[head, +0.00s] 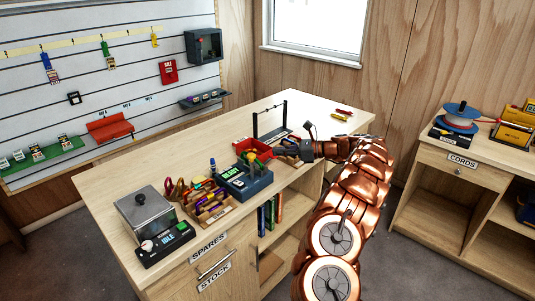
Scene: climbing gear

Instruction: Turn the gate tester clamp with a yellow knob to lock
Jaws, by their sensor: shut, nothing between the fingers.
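My copper-coloured arm reaches over the bench from the right. My dark gripper (291,151) is at the bench's middle, shut, with nothing seen in it. It is over or beside small items just right of a red tray (262,152); contact cannot be told. I cannot clearly pick out the gate tester clamp or its yellow knob; they are too small or hidden around the gripper. A dark teal box (258,184) with a green READY display stands left of and nearer than the gripper. A black upright frame (254,124) stands behind the gripper.
A grey box with an IDLE panel (165,240) and a wooden rack of coloured gear (209,207) fill the bench's near left end. Bare bench top (150,170) runs along the wall side.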

